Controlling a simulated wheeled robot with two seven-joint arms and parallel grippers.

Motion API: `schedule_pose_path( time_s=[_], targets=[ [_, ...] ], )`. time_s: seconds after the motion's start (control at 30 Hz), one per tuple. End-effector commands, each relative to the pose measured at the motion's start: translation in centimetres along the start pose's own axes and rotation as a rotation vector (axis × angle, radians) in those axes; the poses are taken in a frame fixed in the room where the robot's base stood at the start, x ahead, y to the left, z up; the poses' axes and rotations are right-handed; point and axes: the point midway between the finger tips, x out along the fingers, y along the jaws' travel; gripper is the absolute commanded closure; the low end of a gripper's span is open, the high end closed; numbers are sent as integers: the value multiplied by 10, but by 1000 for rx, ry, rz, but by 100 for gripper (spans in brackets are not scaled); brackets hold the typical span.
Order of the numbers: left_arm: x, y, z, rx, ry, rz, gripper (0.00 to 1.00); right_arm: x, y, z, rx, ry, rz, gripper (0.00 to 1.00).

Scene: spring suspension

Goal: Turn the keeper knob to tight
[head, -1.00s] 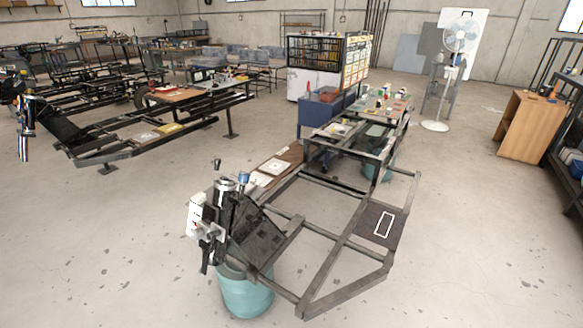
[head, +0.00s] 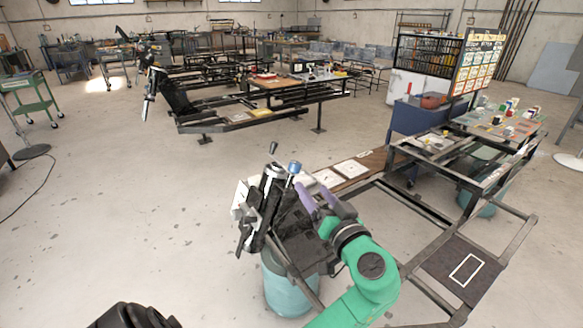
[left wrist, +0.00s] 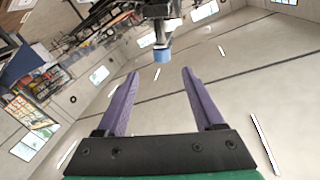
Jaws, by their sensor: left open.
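A blue knob (head: 294,168), which looks like the keeper knob, tops a post on the dark suspension assembly (head: 262,205) at the frame's end. In the left wrist view the blue knob (left wrist: 162,56) lies just beyond the fingertips, roughly midway between them and not touched. My left gripper (head: 315,188), with purple fingers on a green arm, is open and empty, just right of and slightly below the knob in the head view. The left wrist view shows the open gripper (left wrist: 160,74) with a clear gap. Any tight marking is too small to read. My right gripper is not in view.
A silver cylinder (head: 271,175) and a black-tipped lever (head: 273,149) stand close left of the knob. A teal drum (head: 291,290) is below the assembly. A board with white sheets (head: 350,168) runs behind. Open floor (head: 120,230) lies to the left.

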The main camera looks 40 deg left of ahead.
Motion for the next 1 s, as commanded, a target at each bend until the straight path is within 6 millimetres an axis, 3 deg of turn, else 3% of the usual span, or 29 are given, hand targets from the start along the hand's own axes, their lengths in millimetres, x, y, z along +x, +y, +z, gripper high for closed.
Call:
schedule_pose_path(
  time_s=[0.17, 0.4, 0.6, 0.73, 0.97, 1.0],
  targets=[
    [25, -6, -6, -7, 4, -14, 31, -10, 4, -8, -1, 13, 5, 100],
    [91, -6, -6, -2, 3, -13, 31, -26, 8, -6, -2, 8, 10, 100],
    [133, -5, -4, -2, 3, -9, 31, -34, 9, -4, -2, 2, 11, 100],
    [143, -4, -3, -3, 2, -8, 31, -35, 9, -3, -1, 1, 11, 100],
    [144, -4, -2, -3, 1, -7, 31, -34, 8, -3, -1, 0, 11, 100],
    [144, -3, -2, -3, 1, -7, 46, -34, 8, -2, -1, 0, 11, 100]
  ],
)
